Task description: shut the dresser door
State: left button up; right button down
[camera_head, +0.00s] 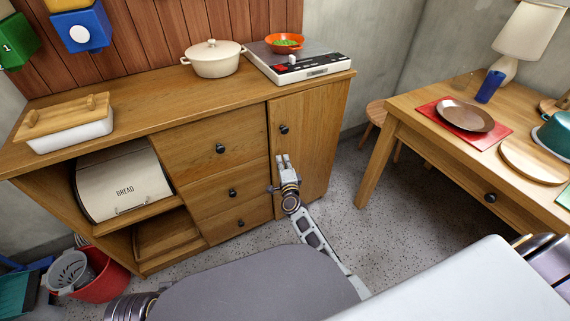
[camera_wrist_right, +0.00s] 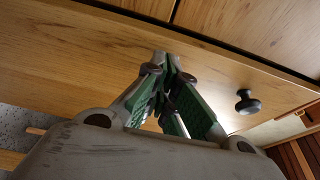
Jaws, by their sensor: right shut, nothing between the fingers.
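The wooden dresser (camera_head: 150,125) stands along the back wall. Its door (camera_head: 310,125) is the tall panel at the right end, with a small black knob (camera_head: 284,129). The door looks flush or nearly flush with the front; I cannot tell if it is fully shut. In the right wrist view the door (camera_wrist_right: 100,75) fills the middle, with its knob (camera_wrist_right: 247,101) at right and a dark line along its edge. My right gripper (camera_head: 283,160) is shut and empty in front of the door, below the knob. Contact with the door cannot be told. My left gripper is out of view.
Three drawers (camera_head: 212,148) sit left of the door, and an open shelf holds a bread box (camera_head: 122,184). A pot (camera_head: 213,58) and a stove (camera_head: 297,65) stand on top. A table (camera_head: 430,135) and a stool (camera_head: 378,116) are at right. Floor between is clear.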

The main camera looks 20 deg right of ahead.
aim_at(305, 125)
jog(key=k+l, duration=0.3)
jog(key=l, duration=0.15)
jog(key=k+l, duration=0.3)
jog(key=l, duration=0.15)
